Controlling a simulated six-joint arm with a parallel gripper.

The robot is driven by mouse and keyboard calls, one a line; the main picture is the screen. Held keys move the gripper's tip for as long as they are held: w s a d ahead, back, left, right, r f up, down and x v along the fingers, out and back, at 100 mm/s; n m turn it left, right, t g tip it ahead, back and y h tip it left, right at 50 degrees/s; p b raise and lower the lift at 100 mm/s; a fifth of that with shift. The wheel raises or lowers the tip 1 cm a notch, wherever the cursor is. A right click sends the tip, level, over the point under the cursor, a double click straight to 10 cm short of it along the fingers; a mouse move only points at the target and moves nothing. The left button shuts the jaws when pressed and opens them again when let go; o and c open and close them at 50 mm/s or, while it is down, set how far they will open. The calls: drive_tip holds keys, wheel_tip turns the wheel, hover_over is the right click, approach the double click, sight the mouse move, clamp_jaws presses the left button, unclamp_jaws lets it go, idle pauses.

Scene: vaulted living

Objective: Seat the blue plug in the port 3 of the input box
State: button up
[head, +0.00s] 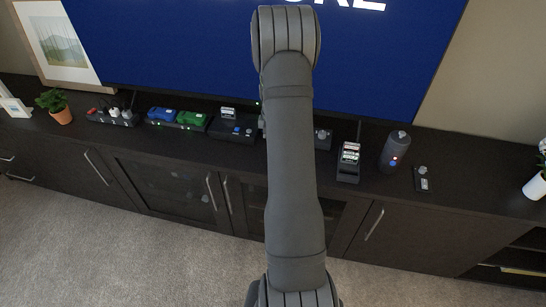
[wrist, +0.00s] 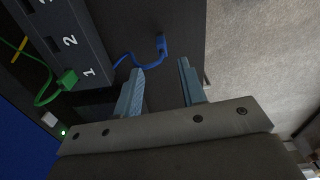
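In the wrist view, the dark grey input box (wrist: 88,45) stands at the upper left, with white numbers 1 and 2 and part of another number at the top edge. A green plug (wrist: 67,79) sits at the opening by number 1. The blue plug (wrist: 162,46) lies on the dark cabinet top (wrist: 185,22), with its blue cable running left towards the box. My gripper (wrist: 161,66) is open and empty, its fingers apart just short of the blue plug. Port 3 is mostly out of frame. In the head view my arm hides the gripper and the blue plug.
A yellow cable (wrist: 19,50) runs beyond the box. The cabinet's front edge is close to the right finger. In the head view a large blue screen (head: 190,50) stands behind.

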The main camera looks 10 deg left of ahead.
wheel_tip(320, 180, down, 7)
drive_tip(key=shift+s+d+f, duration=0.15)
drive_tip(key=shift+f, duration=0.05)
clamp_jaws()
idle(0.3)
